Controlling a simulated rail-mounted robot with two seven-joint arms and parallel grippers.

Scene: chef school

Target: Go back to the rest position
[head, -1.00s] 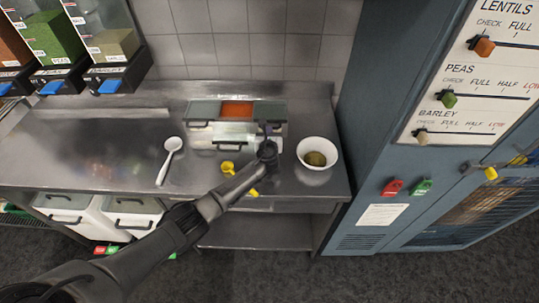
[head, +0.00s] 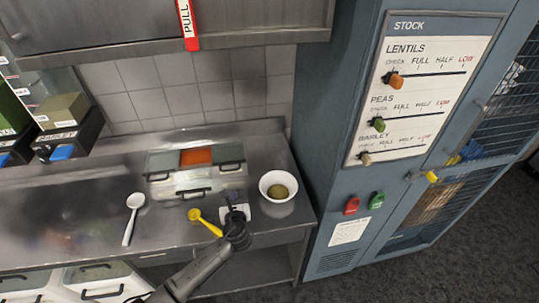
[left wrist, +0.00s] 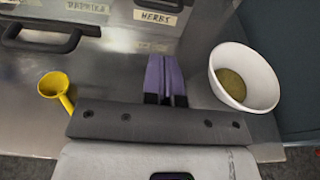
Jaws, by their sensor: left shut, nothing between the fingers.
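My left gripper (head: 236,197) is above the steel counter, between the yellow scoop and the white bowl. In the left wrist view its purple fingers (left wrist: 165,76) are together with nothing between them. My left arm comes up from the bottom of the head view. My right gripper is not in view.
A white bowl (head: 268,178) with greenish-brown contents stands at the counter's right. A yellow scoop (head: 207,222) and a white ladle (head: 131,218) lie to the left. Lidded containers (head: 160,161) stand behind. A blue cabinet (head: 338,110) borders the right side.

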